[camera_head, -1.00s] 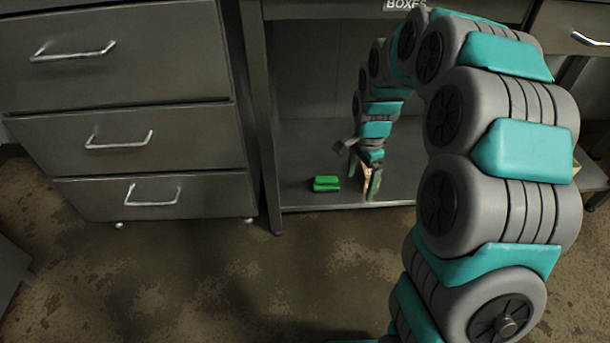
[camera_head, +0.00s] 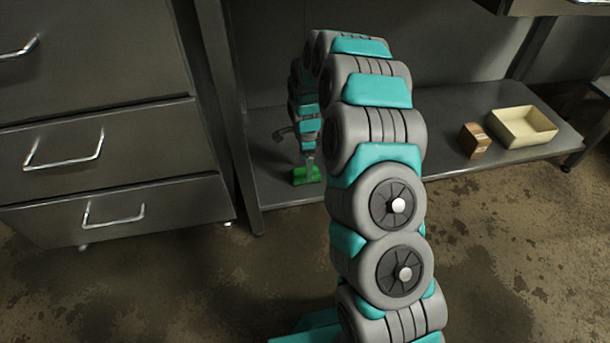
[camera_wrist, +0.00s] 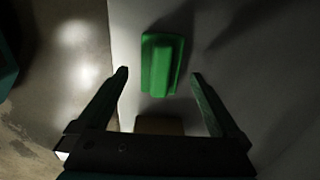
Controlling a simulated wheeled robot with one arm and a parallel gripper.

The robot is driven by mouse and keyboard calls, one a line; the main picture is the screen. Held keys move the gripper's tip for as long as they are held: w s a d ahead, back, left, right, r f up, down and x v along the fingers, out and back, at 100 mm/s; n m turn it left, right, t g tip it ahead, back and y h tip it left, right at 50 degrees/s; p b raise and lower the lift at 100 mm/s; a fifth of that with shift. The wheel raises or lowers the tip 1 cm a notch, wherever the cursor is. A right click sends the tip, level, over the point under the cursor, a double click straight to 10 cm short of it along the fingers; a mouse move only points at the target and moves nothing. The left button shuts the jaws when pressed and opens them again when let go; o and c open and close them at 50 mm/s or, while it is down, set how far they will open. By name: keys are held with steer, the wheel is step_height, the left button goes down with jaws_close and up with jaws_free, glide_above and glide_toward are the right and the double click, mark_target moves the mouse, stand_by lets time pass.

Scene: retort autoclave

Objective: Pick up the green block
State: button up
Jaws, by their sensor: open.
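The green block (camera_head: 304,174) lies on the low shelf, near its front edge, and my gripper partly covers it in the head view. In the wrist view the green block (camera_wrist: 161,64) shows whole, with a raised ridge along its top. My gripper (camera_wrist: 159,74) is open there, its two fingers spread to either side, with the block between and just beyond the fingertips. Nothing is held. In the head view my gripper (camera_head: 308,160) is small and close above the block; I cannot tell if it touches.
A brown box (camera_head: 474,141) and a cream tray (camera_head: 524,127) stand on the right part of the low shelf (camera_head: 440,168). A grey drawer cabinet (camera_head: 100,130) stands close on the left. The shelf between block and box is partly hidden by my arm.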

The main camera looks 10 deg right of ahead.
step_height(320, 180, down, 4)
steer(key=shift+r, duration=0.1)
steer(key=c, duration=1.4)
steer(key=shift+r, duration=0.6)
step_height(320, 180, up, 2)
steer(key=shift+r, duration=0.25)
steer(key=s+d+r+p, duration=0.1)
steer(key=s+d, duration=0.1)
steer(key=s, duration=1.4)
steer(key=shift+r, duration=0.15)
